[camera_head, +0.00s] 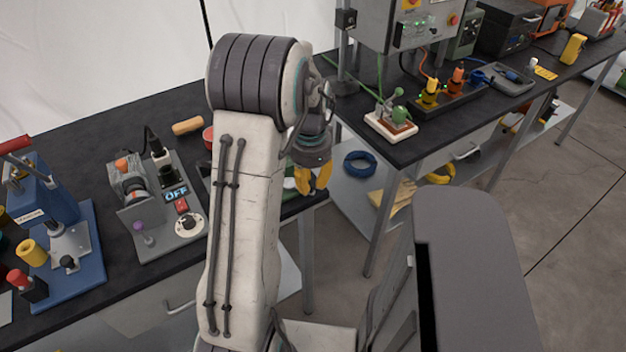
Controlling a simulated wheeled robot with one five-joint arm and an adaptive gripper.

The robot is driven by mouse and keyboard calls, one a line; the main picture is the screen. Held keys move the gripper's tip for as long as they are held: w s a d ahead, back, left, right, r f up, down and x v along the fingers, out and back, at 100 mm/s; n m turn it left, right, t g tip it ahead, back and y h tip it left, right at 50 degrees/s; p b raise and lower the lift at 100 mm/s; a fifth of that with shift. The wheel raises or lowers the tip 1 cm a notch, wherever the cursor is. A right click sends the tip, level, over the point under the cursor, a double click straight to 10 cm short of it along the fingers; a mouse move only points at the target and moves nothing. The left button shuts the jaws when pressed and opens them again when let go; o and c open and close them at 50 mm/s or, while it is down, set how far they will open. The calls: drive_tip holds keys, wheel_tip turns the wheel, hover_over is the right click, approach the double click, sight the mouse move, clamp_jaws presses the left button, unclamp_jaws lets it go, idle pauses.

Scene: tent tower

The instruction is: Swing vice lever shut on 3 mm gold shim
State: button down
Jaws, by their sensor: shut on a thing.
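My gripper (313,184), with yellow fingers, points down at the table's right edge, just right of my forearm. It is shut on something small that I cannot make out. A bit of green (289,183) shows between my arm and the fingers; it may be part of the vice, but my arm hides most of that spot. I cannot pick out the vice lever or the gold shim.
A grey device with an OFF display (176,192) and a blue press (62,235) stand left of my arm. An orange-tan cylinder (187,126) lies behind. On the right table a green-knobbed device (391,120) sits near the edge. A gap separates the tables.

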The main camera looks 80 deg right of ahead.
drive_tip(key=shift+w+a+f+m+b, duration=0.1)
drive_tip(key=shift+w+a+m+b, duration=0.3)
drive_tip(key=shift+m, duration=0.8)
drive_tip(key=shift+w+a+m+b, duration=0.3)
drive_tip(key=shift+a+m, duration=0.35)
drive_tip(key=shift+m, duration=0.55)
drive_tip(key=shift+w+a+f+m+b, duration=0.15)
drive_tip(key=shift+w+a+m, duration=0.35)
drive_tip(key=shift+m, duration=0.7)
drive_tip(key=shift+r, duration=0.15)
drive_tip(key=c, duration=1.4)
unclamp_jaws()
drive_tip(key=shift+w, duration=0.15)
drive_tip(key=shift+o, duration=0.2)
drive_tip(key=shift+r, duration=0.1)
drive_tip(key=shift+d+r, duration=0.1)
drive_tip(key=shift+r, duration=0.45)
wheel_tip(320, 180, up, 11)
